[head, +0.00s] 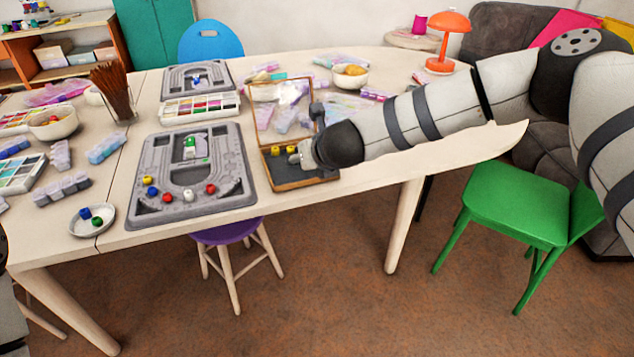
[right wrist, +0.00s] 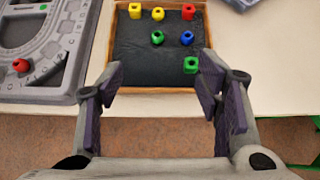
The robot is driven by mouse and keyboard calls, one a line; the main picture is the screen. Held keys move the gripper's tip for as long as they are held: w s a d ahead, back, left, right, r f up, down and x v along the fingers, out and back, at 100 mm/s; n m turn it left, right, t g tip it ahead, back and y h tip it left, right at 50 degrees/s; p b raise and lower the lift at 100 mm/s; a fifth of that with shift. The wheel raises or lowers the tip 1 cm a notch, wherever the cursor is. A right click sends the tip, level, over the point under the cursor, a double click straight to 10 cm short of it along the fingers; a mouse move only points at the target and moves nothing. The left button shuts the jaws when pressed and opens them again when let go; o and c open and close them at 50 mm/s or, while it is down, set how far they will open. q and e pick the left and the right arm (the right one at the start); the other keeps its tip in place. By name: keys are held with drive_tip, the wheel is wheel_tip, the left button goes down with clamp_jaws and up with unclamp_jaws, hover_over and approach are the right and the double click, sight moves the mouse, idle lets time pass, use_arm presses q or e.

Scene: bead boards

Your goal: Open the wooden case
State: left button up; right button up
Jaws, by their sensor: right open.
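The wooden case (head: 281,174) lies on the table's front edge, right of the near bead board. Its lid (head: 254,115), a wooden frame with a clear panel, stands raised at the back of the case. In the right wrist view the case (right wrist: 137,48) shows a dark floor with several red, yellow, green and blue beads. My right gripper (head: 296,154) is over the case's right side in the head view, hiding part of it. In the right wrist view my right gripper (right wrist: 160,82) is open and empty, its fingers at the case's near edge. My left gripper is not in view.
A grey bead board (head: 232,196) with loose beads lies left of the case. A white bead tray (head: 199,106) and a second board (head: 196,77) lie behind it. Bags of beads and a bowl (head: 350,76) lie beyond the lid. The tabletop right of the case is mostly bare.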

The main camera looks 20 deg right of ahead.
sight(308, 184)
drive_tip(key=f+t+b, duration=0.1)
drive_tip(key=f, duration=0.1)
drive_tip(key=s+f+t+b, duration=0.1)
drive_tip(key=f, duration=0.2)
drive_tip(key=f+t+b, duration=0.1)
drive_tip(key=f+b, duration=0.1)
drive_tip(key=shift+s+f, duration=0.3)
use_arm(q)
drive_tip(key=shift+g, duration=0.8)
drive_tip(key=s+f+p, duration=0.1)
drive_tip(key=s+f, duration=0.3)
use_arm(e)
drive_tip(key=s+r, duration=0.2)
drive_tip(key=r, duration=0.1)
drive_tip(key=shift+d, duration=0.1)
